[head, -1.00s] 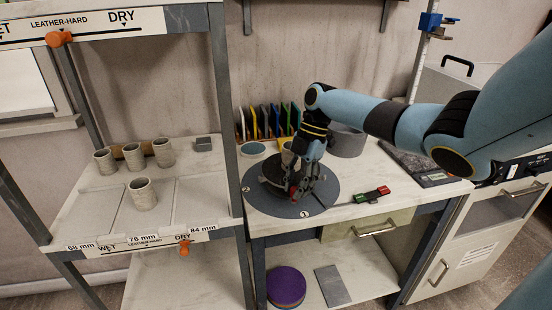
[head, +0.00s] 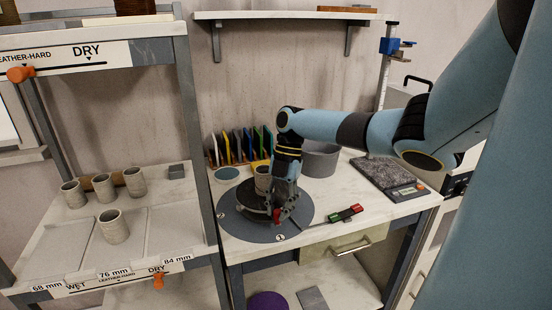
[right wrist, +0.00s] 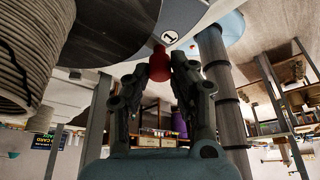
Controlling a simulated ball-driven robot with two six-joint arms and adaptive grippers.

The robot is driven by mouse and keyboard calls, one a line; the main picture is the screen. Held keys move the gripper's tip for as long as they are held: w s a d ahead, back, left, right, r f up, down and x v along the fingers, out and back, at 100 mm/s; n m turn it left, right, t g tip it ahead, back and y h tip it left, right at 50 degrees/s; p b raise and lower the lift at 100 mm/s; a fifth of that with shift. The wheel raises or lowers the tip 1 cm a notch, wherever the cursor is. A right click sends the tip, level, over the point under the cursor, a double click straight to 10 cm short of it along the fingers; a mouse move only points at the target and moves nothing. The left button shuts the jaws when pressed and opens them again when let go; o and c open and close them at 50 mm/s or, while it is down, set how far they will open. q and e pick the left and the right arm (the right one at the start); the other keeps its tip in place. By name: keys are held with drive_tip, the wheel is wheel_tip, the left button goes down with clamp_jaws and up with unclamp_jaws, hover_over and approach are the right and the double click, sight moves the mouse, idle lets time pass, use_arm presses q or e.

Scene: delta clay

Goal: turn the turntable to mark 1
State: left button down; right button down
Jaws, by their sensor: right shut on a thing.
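The dark turntable (head: 247,203) sits on a round grey base plate (head: 237,232) on the bench. White mark 1 (head: 280,237) is at the plate's front edge and mark 2 (head: 220,214) at its left. A grey clay cup (head: 262,178) stands on the turntable, partly hidden by my arm. My right gripper (head: 282,213) is shut on the red knob (head: 277,214) at the turntable's front rim. In the right wrist view the red knob (right wrist: 159,65) is between the fingertips, close to mark 1 (right wrist: 169,38). My left gripper is not in view.
A red and green block strip (head: 345,214) lies right of the plate. A grey tub (head: 320,160) and a rack of coloured cards (head: 240,147) stand behind. A shelf with several clay cups (head: 113,226) is at left. A scale (head: 405,191) is at right.

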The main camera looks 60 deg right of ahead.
drive_tip(key=shift+d+r, duration=0.1)
drive_tip(key=shift+d, duration=0.05)
drive_tip(key=c, duration=1.1)
unclamp_jaws()
drive_tip(key=shift+s, duration=0.1)
drive_tip(key=shift+c, duration=0.2)
drive_tip(key=v, duration=1.2)
